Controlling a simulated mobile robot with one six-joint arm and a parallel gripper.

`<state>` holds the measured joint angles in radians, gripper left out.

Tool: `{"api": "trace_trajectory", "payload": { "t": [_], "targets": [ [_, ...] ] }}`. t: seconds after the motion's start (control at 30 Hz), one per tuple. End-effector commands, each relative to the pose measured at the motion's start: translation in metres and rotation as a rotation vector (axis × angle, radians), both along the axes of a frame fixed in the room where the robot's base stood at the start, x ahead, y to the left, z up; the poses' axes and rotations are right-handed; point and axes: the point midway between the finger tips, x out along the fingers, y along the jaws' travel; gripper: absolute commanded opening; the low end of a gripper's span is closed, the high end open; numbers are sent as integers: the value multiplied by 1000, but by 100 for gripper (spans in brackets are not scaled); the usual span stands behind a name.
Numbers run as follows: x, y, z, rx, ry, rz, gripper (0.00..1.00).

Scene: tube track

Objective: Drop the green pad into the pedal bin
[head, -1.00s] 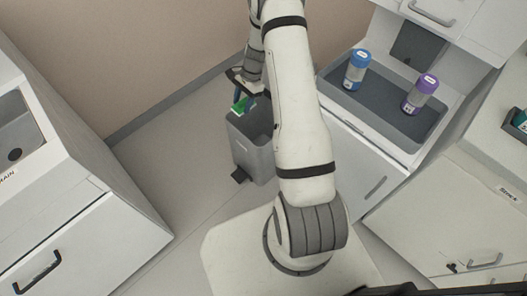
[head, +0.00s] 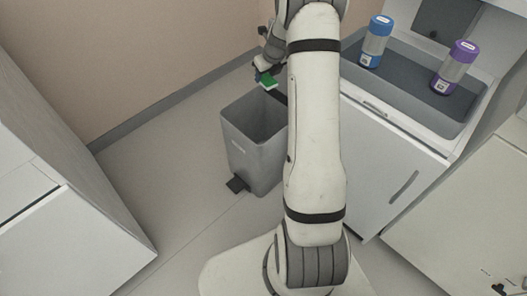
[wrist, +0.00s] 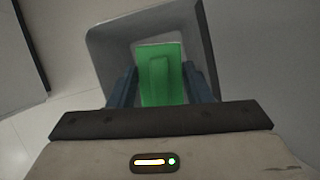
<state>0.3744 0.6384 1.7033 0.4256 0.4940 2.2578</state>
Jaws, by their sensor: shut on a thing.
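The green pad (head: 268,83) is held in my gripper (head: 264,76), above the back part of the pedal bin's opening. In the wrist view the green pad (wrist: 162,72) sits between the two blue fingers of my gripper (wrist: 163,88), which is shut on it. The grey pedal bin (head: 255,160) stands on the floor with its top open and a dark pedal at its front. In the wrist view the bin's rim (wrist: 112,42) surrounds the pad from behind. My arm covers the bin's right edge in the head view.
A white cabinet with a grey basin (head: 408,95) stands to the right, holding a blue-capped canister (head: 375,45) and a purple-capped canister (head: 454,68). White cabinets (head: 75,235) stand at the left. The floor (head: 165,150) left of the bin is clear.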

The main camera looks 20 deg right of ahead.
Motion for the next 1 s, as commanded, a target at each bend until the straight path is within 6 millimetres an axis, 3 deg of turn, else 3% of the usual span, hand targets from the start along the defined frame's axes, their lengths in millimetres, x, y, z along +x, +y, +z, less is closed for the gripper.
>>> {"api": "trace_trajectory", "payload": {
  "t": [0.27,0.63,1.0],
  "targets": [
    [0,-1,-16,1,1,-13,23],
    [0,-2,-57,0,1,-12,23],
    [0,-2,-60,0,1,-12,23]
  ]
}}
